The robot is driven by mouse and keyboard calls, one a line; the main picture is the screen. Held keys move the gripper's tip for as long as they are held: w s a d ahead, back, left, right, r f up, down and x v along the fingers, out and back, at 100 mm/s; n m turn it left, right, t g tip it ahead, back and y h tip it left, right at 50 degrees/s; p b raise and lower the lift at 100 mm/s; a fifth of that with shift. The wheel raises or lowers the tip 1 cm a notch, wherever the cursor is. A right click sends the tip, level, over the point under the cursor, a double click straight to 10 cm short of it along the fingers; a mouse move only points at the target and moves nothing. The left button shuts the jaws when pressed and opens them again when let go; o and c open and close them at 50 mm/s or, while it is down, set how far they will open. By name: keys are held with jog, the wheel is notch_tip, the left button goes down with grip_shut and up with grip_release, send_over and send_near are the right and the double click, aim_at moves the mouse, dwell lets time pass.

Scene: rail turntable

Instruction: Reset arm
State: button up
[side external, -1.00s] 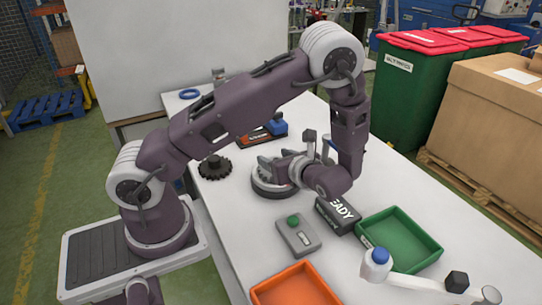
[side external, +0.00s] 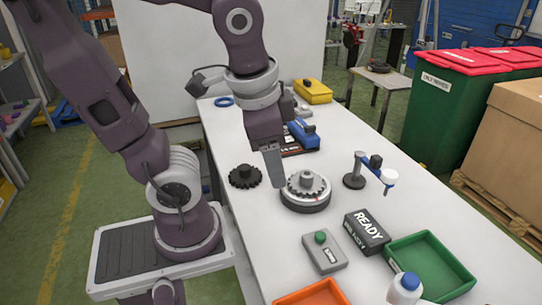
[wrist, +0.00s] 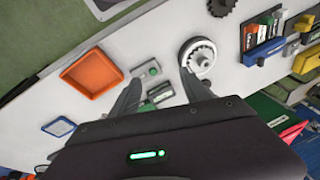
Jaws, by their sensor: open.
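My gripper (side external: 275,178) hangs from the raised arm and points down at the near left side of the turntable in the side view. Its jaws are edge-on there. In the wrist view the two fingers of my gripper (wrist: 160,90) are spread apart with nothing held between them. The round grey turntable (side external: 305,203) sits on the white table with a pale toothed ring on top. It also shows in the wrist view (wrist: 202,70), beyond the right finger. The fingertips look apart from it, though the exact height is hard to tell.
A black gear (side external: 244,177) lies left of the turntable. A button box (side external: 324,254), READY sign (side external: 367,232), green tray (side external: 398,245), orange tray (side external: 313,292) and blue-capped bottle (side external: 404,290) stand in front. A small stand (side external: 354,181) is to the right; blue and yellow cases stand behind.

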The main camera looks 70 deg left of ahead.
jog(key=s+d+r+n+t, duration=0.1)
jog(key=d+r+n+t+h, duration=0.1)
jog(key=shift+s+d+r+n+t+h, duration=0.1)
jog(key=shift+s+d+n+t+h, duration=0.1)
jog(key=shift+s+n+t+h, duration=0.15)
